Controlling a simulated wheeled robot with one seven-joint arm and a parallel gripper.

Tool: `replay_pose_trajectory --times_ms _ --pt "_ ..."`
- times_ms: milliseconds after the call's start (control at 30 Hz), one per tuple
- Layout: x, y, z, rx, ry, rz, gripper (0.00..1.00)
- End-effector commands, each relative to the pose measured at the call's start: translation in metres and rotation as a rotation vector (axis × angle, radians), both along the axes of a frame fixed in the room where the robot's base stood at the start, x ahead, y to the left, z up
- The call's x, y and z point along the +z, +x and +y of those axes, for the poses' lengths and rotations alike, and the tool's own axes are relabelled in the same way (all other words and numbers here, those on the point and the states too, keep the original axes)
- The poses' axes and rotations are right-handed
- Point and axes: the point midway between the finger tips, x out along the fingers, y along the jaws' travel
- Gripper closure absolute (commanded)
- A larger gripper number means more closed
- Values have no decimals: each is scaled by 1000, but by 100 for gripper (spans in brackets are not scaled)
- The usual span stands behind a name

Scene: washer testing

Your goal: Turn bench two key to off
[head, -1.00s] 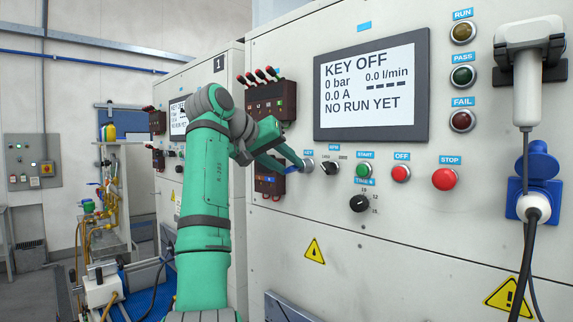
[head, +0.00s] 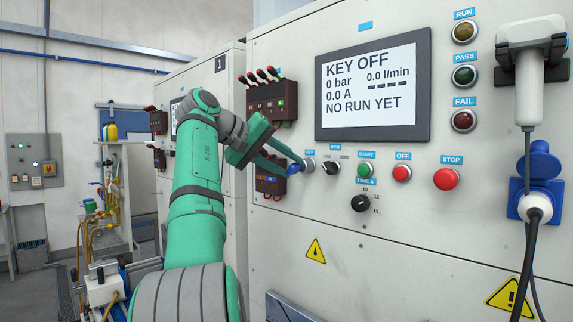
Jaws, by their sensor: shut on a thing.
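The bench two panel has a key switch (head: 308,164) under a small blue label, left of the RPM knob. My gripper (head: 294,167) is at the key switch, shut on the blue key (head: 296,168). The key's tip and the switch's exact angle are too small to make out. The screen (head: 372,86) above reads KEY OFF, 0 bar, 0.0 A, 0.0 l/min and NO RUN YET.
The RPM knob (head: 331,167), green START button (head: 363,171), red OFF button (head: 402,173) and red STOP button (head: 446,179) lie to the right. A dark terminal block (head: 271,180) is close left of the gripper. Bench one (head: 200,75) stands behind my arm.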

Motion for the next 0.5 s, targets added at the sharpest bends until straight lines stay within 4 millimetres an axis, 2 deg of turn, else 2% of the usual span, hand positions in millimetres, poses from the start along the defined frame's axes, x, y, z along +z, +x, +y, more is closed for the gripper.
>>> replay_pose_trajectory --times_ms 400,433,500 --pt "-1 0 1 2 -37 37 90" --pt "-1 0 1 2 -36 36 64" --pt "-1 0 1 2 -36 36 48"
